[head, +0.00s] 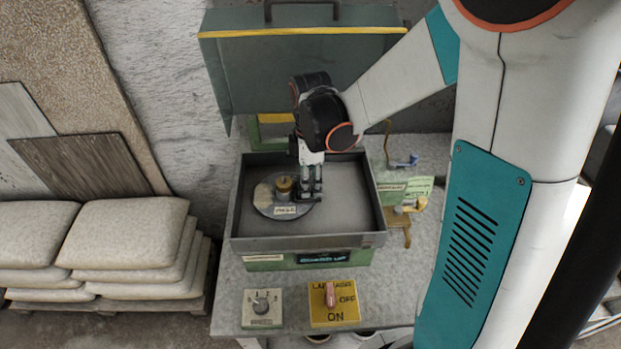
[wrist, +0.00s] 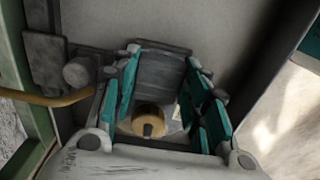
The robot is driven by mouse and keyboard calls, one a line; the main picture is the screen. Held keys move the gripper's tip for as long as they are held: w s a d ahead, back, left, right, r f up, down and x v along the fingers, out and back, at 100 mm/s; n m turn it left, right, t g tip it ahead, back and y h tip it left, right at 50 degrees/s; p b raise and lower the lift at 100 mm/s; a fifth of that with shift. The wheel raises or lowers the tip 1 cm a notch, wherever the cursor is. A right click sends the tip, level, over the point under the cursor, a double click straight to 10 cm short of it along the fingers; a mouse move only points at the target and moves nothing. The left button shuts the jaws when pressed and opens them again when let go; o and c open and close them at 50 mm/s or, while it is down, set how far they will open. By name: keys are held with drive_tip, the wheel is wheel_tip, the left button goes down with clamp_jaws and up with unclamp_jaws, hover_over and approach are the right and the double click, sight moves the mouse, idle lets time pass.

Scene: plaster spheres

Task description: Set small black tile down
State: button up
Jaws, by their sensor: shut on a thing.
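My gripper (head: 311,190) points down into the open grey box in the head view. In the wrist view its teal-padded fingers (wrist: 165,95) are closed on the sides of a dark grey-black tile (wrist: 158,75). The tile is mostly hidden by the fingers in the head view. The gripper is at the right edge of a round grey disc (head: 264,204) with a brass knob (head: 284,186), and the knob also shows between the fingers in the wrist view (wrist: 150,118). I cannot tell whether the tile touches the disc or the box floor.
The box walls (head: 375,205) surround the gripper, with bare floor (head: 345,185) to the right. The raised lid (head: 300,60) stands behind. A yellow ON/OFF switch plate (head: 345,312) and a dial plate (head: 262,309) lie in front. Brass and blue fittings (head: 403,210) are at right.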

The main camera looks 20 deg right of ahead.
drive_tip(key=shift+f+b, duration=0.45)
drive_tip(key=shift+f, duration=0.15)
drive_tip(key=o, duration=1.2)
drive_tip(key=shift+r, duration=0.2)
drive_tip(key=shift+r+p, duration=1.45)
drive_tip(key=shift+r, duration=0.4)
